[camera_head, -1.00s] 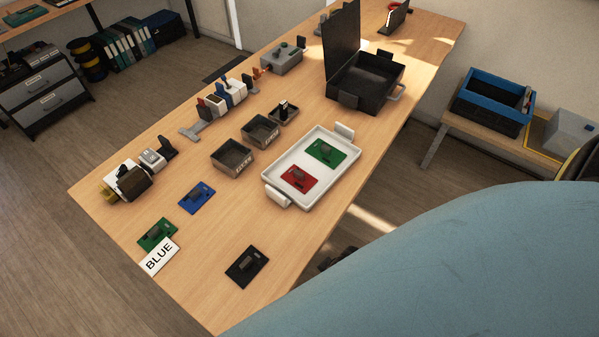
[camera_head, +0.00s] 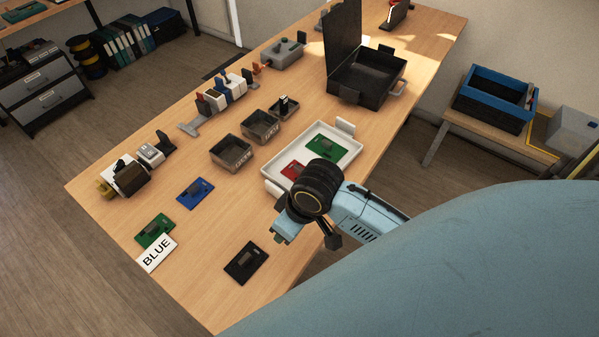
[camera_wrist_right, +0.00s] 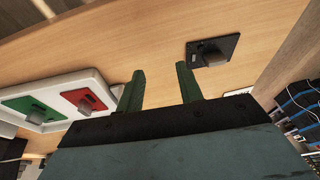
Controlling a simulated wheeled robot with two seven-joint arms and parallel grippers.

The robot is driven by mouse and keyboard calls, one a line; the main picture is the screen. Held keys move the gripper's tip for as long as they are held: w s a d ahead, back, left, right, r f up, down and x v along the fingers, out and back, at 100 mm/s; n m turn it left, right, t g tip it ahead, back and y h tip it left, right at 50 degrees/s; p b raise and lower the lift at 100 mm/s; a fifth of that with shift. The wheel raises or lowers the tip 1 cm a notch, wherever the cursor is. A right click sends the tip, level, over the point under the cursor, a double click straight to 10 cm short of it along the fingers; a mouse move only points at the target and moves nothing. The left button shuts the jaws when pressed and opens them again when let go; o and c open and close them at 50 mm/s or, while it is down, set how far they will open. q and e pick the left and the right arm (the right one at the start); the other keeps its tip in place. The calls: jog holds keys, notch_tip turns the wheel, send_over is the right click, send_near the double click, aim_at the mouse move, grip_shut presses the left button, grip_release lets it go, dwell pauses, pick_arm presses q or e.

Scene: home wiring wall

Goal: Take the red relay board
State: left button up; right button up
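The red relay board (camera_head: 291,170) lies in the white tray (camera_head: 349,161), partly hidden behind my right arm in the head view. In the right wrist view the red board (camera_wrist_right: 80,97) shows at the left, flat in the tray. A green board (camera_head: 321,146) lies beside it in the same tray. My right gripper (camera_head: 281,236) is over the table's front part, between the tray and a black board (camera_head: 245,263). In the right wrist view its fingers (camera_wrist_right: 160,82) are apart with nothing between them. My left gripper is not in view.
A blue board (camera_head: 195,193), a second green board (camera_head: 155,231) and a "BLUE" card (camera_head: 156,253) lie on the table to the left. Small grey bins (camera_head: 231,153) stand behind the tray. An open black case (camera_head: 366,78) stands farther back.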

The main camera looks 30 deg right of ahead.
jog(key=shift+n+g, duration=0.3)
jog(key=w, duration=0.3)
jog(key=w+d+r, duration=0.1)
jog(key=w, duration=0.1)
jog(key=shift+r, duration=0.1)
jog(key=shift+g+h, duration=0.4)
jog(key=shift+h, duration=0.1)
jog(key=w+d, duration=0.1)
jog(key=w+d+r, duration=0.1)
jog(key=w, duration=0.1)
jog(key=w+d+r, duration=0.1)
jog(key=shift+w+d+r, duration=0.2)
jog(key=shift+w+d, duration=0.15)
notch_tip(320, 180, up, 6)
jog(key=m+g+h, duration=0.1)
jog(key=m, duration=0.1)
send_over(300, 168)
notch_tip(300, 168, down, 13)
jog(key=shift+b, duration=1.2)
grip_shut()
